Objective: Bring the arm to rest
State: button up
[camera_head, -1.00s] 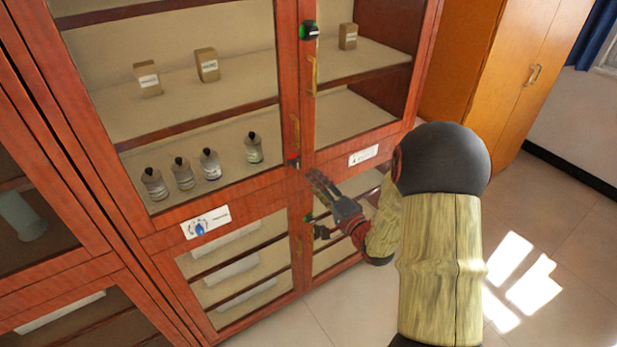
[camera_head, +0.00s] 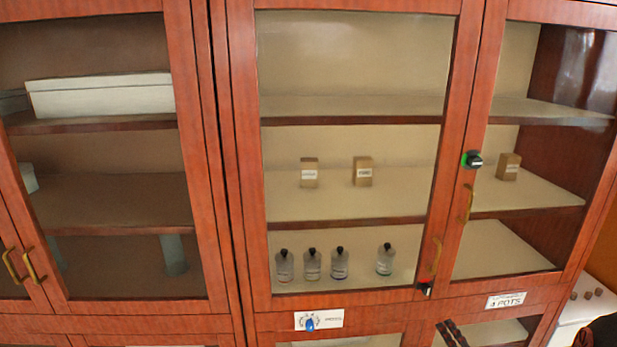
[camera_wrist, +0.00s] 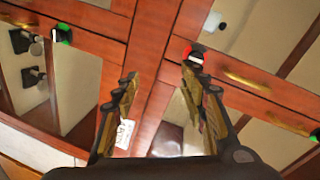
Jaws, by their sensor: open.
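My gripper (camera_wrist: 158,77) shows in the wrist view with its two fingers spread apart and nothing between them. Beyond the fingers are the red-brown wooden frames of the cabinet (camera_wrist: 152,60). A dark rounded part of my arm shows at the bottom right corner. The rest of the arm is out of the picture. I cannot tell whether the fingers touch the cabinet.
The glass-doored cabinet (camera_head: 233,200) fills the head view. Small boxes (camera_head: 362,171) and several bottles (camera_head: 312,264) stand on its shelves. A lock with a green mark (camera_head: 472,159) and brass handles (camera_head: 467,203) stick out. A white surface (camera_head: 590,306) is at the lower right.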

jog(key=s+d+f+n+g+h, duration=0.2)
jog(key=s+d+f+g, duration=0.15)
jog(key=f, duration=0.45)
jog(key=s+n+g+h, duration=0.1)
jog(key=s+n+g, duration=0.3)
jog(key=s+g, duration=0.55)
jog(key=s+a+r+n+t+y, duration=0.1)
jog(key=s+a+r+n, duration=0.3)
jog(key=a+r, duration=0.8)
jog(key=s+a+r+n+t+y, duration=0.1)
jog(key=s+a+r+n, duration=0.3)
jog(key=s+a+r, duration=0.5)
jog(key=a+r+y, duration=0.1)
jog(key=a+r, duration=0.2)
jog(key=shift+s+a+r+t, duration=0.15)
jog(key=shift+a+r+t, duration=0.15)
jog(key=shift+a, duration=0.05)
